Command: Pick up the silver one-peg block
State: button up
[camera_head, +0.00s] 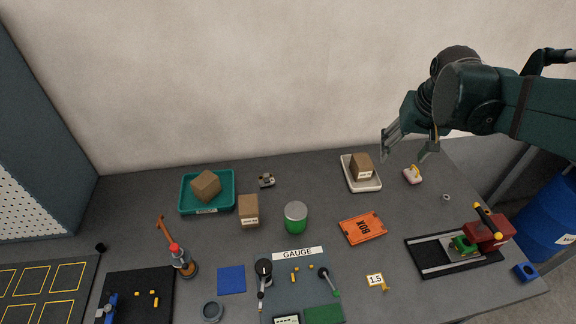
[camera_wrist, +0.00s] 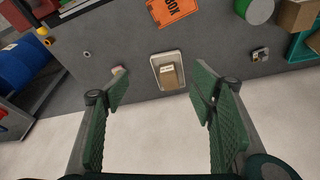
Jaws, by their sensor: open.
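A small silver-grey block (camera_head: 267,181) that looks like the one-peg block sits at the back middle of the table, right of the teal tray. It also shows in the wrist view (camera_wrist: 260,54), towards the right; its peg is too small to make out clearly. My gripper (camera_head: 410,150) is open and empty, raised above the back right of the table, far to the right of the block. In the wrist view my two green finger pads (camera_wrist: 162,88) stand wide apart with nothing between them.
A teal tray (camera_head: 184,205) holds a brown box; another brown box (camera_head: 249,211) and a green can (camera_head: 296,219) stand in front of the block. A white tray (camera_head: 374,186) with a box and a pink item (camera_head: 412,177) lie nearer my gripper. The wall is close behind.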

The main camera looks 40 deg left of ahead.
jog(key=w+a+f+n+g, duration=0.15)
jog(key=a+f, duration=0.35)
jog(key=a, duration=0.8)
jog(key=n+g+h, duration=0.2)
jog(key=n, duration=0.2)
send_over(266, 174)
jog(key=f, duration=2)
jog(key=shift+w+d+f, duration=0.2)
jog(key=shift+w+f, duration=0.1)
jog(key=shift+f, duration=0.1)
jog(key=shift+s+a+f, duration=0.2)
jog(key=shift+a+f, duration=0.05)
jog(key=shift+f, duration=1.3)
